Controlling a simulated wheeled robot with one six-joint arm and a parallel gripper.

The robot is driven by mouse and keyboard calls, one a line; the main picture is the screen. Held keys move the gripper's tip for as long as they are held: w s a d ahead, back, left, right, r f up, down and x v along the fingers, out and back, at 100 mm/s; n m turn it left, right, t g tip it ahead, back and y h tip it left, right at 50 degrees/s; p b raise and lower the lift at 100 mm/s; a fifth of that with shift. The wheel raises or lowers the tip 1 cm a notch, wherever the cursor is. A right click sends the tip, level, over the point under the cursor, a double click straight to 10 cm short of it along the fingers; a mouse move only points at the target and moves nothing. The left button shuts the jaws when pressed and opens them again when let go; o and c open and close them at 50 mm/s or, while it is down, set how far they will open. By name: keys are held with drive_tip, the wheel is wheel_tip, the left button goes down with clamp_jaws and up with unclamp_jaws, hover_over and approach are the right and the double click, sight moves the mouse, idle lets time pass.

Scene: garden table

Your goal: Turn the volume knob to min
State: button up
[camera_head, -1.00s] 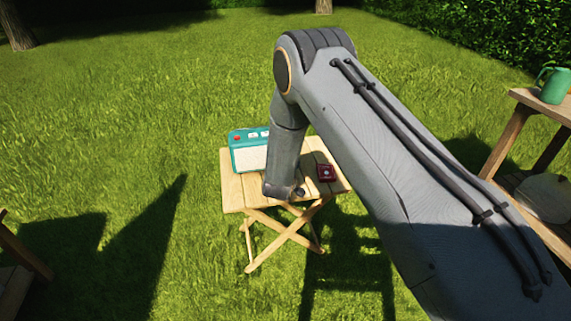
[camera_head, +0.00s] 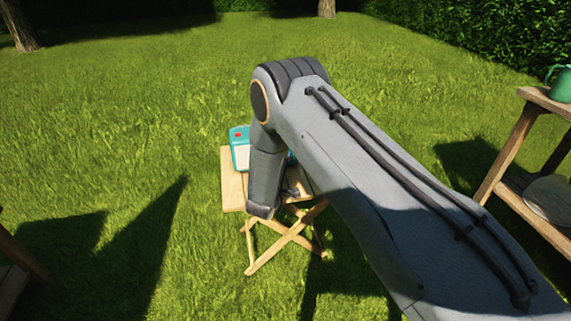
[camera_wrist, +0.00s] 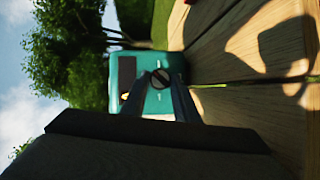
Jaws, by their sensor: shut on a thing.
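The teal radio (camera_head: 239,134) stands on the small folding wooden table, partly hidden behind my arm. In the wrist view the radio's teal end face (camera_wrist: 126,68) is straight ahead, turned sideways in the picture. A dark round knob (camera_wrist: 161,77) with a pale slanted line sits on this face, with small white marks near it. My gripper (camera_wrist: 162,83) has its two fingers on either side of the knob and is shut on it. In the head view my arm hides the fingers and the knob. I cannot tell which end of the scale the line points to.
The slatted folding table (camera_head: 232,190) stands on grass. At the right, a wooden shelf stand (camera_head: 520,150) holds a green jug (camera_head: 560,88). Open lawn surrounds the table.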

drive_tip(key=shift+a, duration=0.2)
idle(0.3)
drive_tip(key=o, duration=1)
drive_tip(key=shift+a, duration=0.1)
drive_tip(key=shift+o, duration=0.2)
drive_tip(key=shift+d, duration=0.2)
drive_tip(key=shift+v, duration=3.85)
drive_tip(key=shift+f, duration=0.1)
